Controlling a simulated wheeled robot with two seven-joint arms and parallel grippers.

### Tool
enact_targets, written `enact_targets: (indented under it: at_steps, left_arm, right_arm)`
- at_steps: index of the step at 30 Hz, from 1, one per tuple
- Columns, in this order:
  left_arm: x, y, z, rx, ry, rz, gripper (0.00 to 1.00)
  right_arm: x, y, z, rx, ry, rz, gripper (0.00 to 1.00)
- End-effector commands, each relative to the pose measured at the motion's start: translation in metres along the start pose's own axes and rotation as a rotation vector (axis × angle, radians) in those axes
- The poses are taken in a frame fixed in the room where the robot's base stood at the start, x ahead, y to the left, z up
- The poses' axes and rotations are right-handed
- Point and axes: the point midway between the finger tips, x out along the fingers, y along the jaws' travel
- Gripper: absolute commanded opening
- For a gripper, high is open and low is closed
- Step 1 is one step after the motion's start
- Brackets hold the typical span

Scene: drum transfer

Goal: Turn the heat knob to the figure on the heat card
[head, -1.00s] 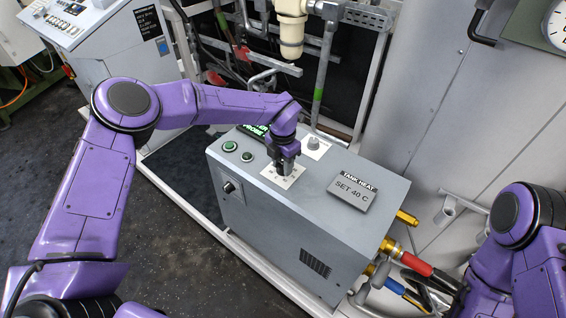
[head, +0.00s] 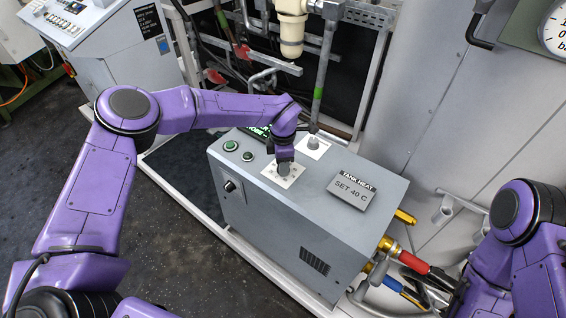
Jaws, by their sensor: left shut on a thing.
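The heat card (head: 352,190) lies on top of the grey control box (head: 320,222) and reads "TANK HEAT, SET 40 C". My left gripper (head: 284,168) points down over a white dial plate (head: 275,178) on the box top and is shut on the knob there. The gripper hides the knob and most of the dial figures, so the setting cannot be read. A second knob (head: 313,143) on its own white plate stands behind, clear of the gripper. My right arm shows at the right edge, but its gripper is out of view.
Two green buttons (head: 238,151) sit on the box's left top, and a dark display (head: 258,131) is partly behind my left arm. A side knob (head: 230,186) is on the front face. Red and blue hose fittings (head: 411,262) stick out at the right. A pipe rises behind the box.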

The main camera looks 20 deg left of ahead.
Motion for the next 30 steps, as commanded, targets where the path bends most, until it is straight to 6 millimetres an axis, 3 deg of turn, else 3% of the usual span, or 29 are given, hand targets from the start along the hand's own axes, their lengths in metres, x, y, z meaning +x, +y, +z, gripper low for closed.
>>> enact_targets:
  at_steps: [14,15,17,26,30]
  left_arm:
    - [0.000,-0.001,0.001,0.016,-0.003,0.000,0.07]
    - [0.000,-0.001,0.001,0.016,-0.003,-0.001,0.43]
    - [0.000,-0.001,0.001,0.016,-0.002,-0.001,0.63]
    - [-0.001,0.000,0.000,0.013,-0.001,0.000,0.63]
    - [-0.018,0.001,0.001,0.012,-0.003,0.003,0.63]
  right_arm:
    - [0.000,0.000,0.000,0.000,0.000,0.000,0.43]
    - [0.000,0.000,0.000,0.000,0.000,0.000,0.43]
    - [0.000,0.000,0.000,0.000,0.000,0.000,0.43]
    - [0.001,0.000,0.000,0.000,0.000,0.000,0.43]
    - [0.007,-0.001,0.003,0.000,0.000,0.000,0.43]
